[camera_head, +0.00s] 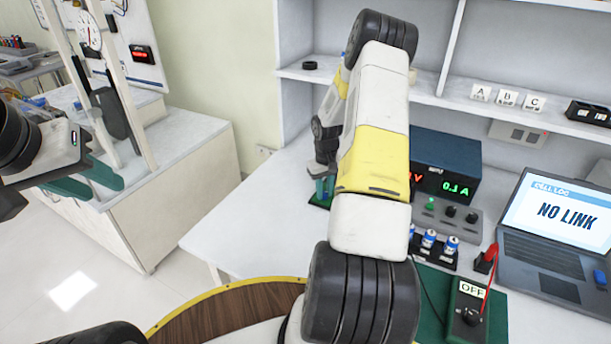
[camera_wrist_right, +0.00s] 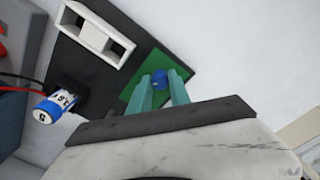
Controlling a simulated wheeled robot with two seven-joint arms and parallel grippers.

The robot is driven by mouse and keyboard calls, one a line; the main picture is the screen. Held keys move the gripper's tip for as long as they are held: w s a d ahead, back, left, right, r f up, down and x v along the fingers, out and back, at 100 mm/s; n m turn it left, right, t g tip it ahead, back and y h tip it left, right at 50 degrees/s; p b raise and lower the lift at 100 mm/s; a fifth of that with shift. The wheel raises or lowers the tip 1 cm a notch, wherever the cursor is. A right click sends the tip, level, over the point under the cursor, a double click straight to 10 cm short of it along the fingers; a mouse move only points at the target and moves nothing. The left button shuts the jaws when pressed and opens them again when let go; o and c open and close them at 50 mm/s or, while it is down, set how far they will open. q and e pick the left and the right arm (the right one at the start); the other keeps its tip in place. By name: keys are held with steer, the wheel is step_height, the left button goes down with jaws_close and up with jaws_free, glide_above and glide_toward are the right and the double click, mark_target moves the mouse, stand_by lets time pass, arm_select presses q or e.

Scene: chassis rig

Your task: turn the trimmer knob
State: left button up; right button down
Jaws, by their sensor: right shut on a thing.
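The trimmer knob (camera_wrist_right: 160,82) is a small blue knob on a green board (camera_wrist_right: 133,92) in the right wrist view. My right gripper (camera_wrist_right: 160,94) has its two teal fingers on either side of the knob and is shut on it. In the head view the right gripper (camera_head: 325,188) is low over the board (camera_head: 318,203) at the back of the bench, and my arm hides much of the area; the knob is not clear there. My left gripper (camera_head: 88,182) is at the far left of the head view, with its teal fingers apart and empty, away from the bench.
A power supply (camera_head: 450,158) reading 0.1 A stands behind several blue-white cells (camera_head: 429,239). A laptop (camera_head: 560,225) reading NO LINK and a tester (camera_head: 467,305) marked OFF are at right. A white slotted part (camera_wrist_right: 97,35) is close to the knob. The bench left of the board is clear.

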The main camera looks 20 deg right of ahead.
mark_target(324, 192)
steer(key=c, duration=1.2)
jaws_free()
steer(key=shift+r, duration=3.9)
